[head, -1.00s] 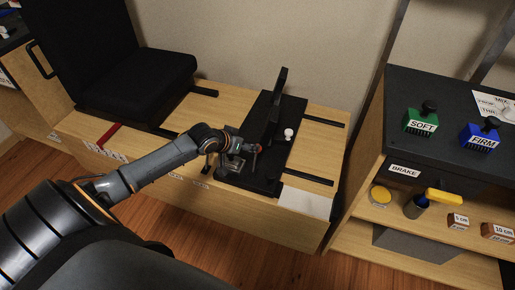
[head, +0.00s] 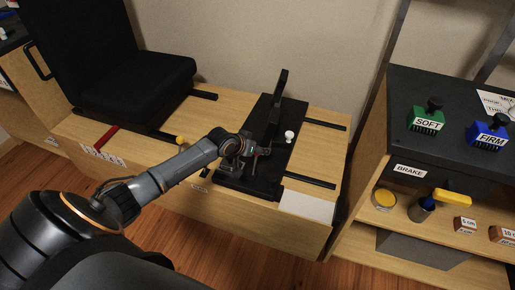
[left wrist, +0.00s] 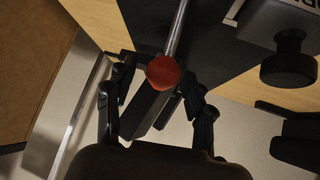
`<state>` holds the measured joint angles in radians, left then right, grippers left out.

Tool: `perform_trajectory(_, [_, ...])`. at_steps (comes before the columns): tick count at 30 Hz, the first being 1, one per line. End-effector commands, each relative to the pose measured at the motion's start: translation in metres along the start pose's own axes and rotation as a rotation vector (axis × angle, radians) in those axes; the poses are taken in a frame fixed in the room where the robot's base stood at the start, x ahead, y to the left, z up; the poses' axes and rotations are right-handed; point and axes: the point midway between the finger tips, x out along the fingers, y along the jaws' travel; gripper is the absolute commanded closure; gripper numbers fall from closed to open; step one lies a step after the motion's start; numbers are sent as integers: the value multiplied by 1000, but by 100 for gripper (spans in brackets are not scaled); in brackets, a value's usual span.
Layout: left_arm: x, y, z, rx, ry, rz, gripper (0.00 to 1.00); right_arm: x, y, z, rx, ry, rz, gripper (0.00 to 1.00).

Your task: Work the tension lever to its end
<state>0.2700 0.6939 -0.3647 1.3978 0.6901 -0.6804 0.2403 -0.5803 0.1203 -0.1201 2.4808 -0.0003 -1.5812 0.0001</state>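A red ball knob (left wrist: 163,72) on a thin metal rod (left wrist: 179,28) shows in the left wrist view; I take it for the tension lever. My left gripper (left wrist: 158,80) has its two fingers apart, one on each side of the knob, with a gap visible at least on the left. I cannot tell whether the right-hand finger touches it. In the head view my left gripper (head: 243,152) is over the black base plate (head: 262,178), beside a tall black upright (head: 275,112). The red knob is hidden or too small there. My right gripper is not in view.
A white knob (head: 289,136) stands right of the upright. A black seat (head: 140,80) is at the left, with a yellow knob (head: 180,140) near it. A shelf at the right holds a green SOFT block (head: 425,119) and a blue FIRM block (head: 487,136).

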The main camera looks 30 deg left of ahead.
Motion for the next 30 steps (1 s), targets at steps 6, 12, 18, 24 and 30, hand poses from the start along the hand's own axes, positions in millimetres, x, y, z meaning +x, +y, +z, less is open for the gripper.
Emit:
perform_trajectory(6, [0, 0, 0, 0, 0, 0, 91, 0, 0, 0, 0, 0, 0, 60])
perform_trajectory(12, [0, 0, 0, -1, 0, 0, 100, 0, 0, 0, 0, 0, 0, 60])
perform_trajectory(18, [-2, 1, 0, 2, 12, 0, 100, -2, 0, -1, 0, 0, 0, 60])
perform_trajectory(24, [-10, 3, 4, 16, 71, -4, 100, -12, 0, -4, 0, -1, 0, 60])
perform_trajectory(30, [-22, 7, 10, 45, 188, -14, 100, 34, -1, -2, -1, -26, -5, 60])
